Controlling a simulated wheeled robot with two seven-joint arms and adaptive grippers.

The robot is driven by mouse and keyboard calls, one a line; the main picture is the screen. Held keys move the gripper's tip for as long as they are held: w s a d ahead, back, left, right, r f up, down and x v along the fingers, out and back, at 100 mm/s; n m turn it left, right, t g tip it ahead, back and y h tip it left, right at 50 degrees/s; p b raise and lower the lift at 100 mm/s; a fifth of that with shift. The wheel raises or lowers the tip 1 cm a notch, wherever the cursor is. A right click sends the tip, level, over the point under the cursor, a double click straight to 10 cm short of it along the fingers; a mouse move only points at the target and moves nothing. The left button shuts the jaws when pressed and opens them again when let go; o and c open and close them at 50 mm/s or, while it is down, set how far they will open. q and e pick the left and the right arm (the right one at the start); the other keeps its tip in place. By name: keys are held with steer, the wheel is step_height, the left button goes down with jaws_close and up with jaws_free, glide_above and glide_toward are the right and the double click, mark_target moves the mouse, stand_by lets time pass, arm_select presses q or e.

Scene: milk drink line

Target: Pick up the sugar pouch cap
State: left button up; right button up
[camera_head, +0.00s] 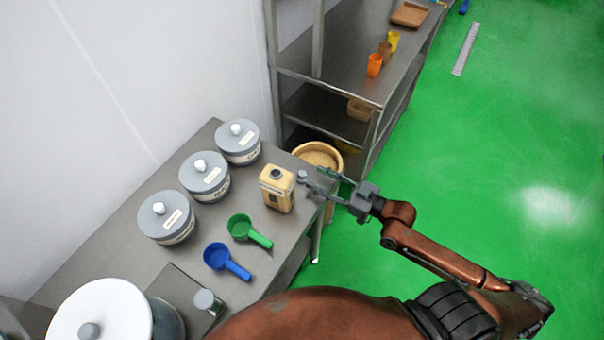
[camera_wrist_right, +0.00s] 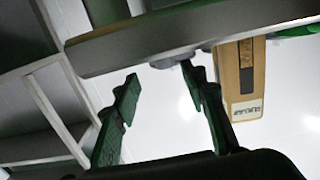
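The sugar pouch (camera_head: 278,190) is a tan carton standing upright near the right edge of the steel table, with a dark round opening on top. In the right wrist view the pouch (camera_wrist_right: 240,82) shows its SUGAR label. A small grey cap (camera_head: 301,176) sits beside the pouch near the table edge. It seems to show as a grey piece at the table edge in the right wrist view (camera_wrist_right: 165,62). My right gripper (camera_head: 318,181) is open, with its fingertips close to the cap; contact is unclear. Its green-grey fingers stand apart in the right wrist view (camera_wrist_right: 160,88). My left gripper is not visible.
Several lidded grey canisters (camera_head: 205,176) line the wall side of the table. A green scoop (camera_head: 241,228) and a blue scoop (camera_head: 217,258) lie in front. A tan bin (camera_head: 318,152) stands behind the gripper, by a steel shelf (camera_head: 335,75). Green floor is open at right.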

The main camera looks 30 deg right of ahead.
mark_target(306, 175)
steer(key=x, duration=0.2)
steer(key=shift+w+a, duration=0.25)
steer(key=shift+a, duration=0.2)
steer(key=x, duration=0.2)
steer(key=shift+w+a+f, duration=0.1)
steer(key=shift+w+a, duration=0.15)
steer(key=shift+a, duration=0.1)
steer(key=shift+w, duration=0.2)
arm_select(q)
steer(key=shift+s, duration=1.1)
arm_select(e)
steer(key=c, duration=0.9)
